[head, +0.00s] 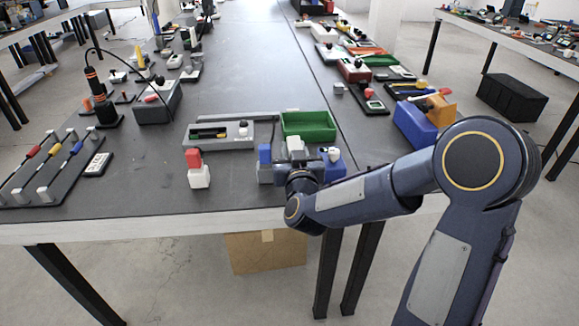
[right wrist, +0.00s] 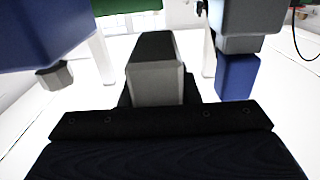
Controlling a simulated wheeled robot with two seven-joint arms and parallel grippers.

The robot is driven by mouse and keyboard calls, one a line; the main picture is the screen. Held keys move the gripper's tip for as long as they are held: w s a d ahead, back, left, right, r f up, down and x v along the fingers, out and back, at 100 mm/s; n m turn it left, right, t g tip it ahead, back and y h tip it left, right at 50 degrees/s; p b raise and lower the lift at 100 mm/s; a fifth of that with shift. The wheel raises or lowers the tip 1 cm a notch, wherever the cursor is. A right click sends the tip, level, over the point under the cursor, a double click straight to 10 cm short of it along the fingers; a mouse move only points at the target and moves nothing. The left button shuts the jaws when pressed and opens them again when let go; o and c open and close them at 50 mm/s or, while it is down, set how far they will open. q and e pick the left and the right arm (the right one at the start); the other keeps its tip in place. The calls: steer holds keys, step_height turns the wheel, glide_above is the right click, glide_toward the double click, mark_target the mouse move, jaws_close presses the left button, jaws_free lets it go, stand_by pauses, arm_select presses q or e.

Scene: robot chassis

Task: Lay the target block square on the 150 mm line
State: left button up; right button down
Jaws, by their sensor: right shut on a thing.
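My right gripper (head: 298,172) is low over the front edge of the dark table. A light grey block (head: 296,145) shows at its far side. In the right wrist view a grey block with a dark top (right wrist: 154,78) stands directly in front of the black gripper body (right wrist: 160,120), and the gripper is shut on it. The fingertips are mostly hidden. I cannot make out a 150 mm line in either view. My left gripper is not in view.
A blue block on a grey base (head: 264,155) is close left of the gripper; a blue object (head: 332,163) is close right. A green tray (head: 308,126) and grey tray (head: 240,133) lie behind. A red and white piece (head: 197,170) stands left, with bare tabletop (head: 150,175) beyond.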

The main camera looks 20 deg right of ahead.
steer(key=shift+w+a+f, duration=0.25)
steer(key=shift+a+f, duration=0.1)
steer(key=shift+f, duration=0.1)
steer(key=shift+a+f+b, duration=0.1)
steer(key=shift+f+b, duration=0.4)
steer(key=shift+f, duration=1.15)
steer(key=shift+f, duration=0.1)
steer(key=c, duration=1.4)
jaws_free()
steer(key=shift+o, duration=0.2)
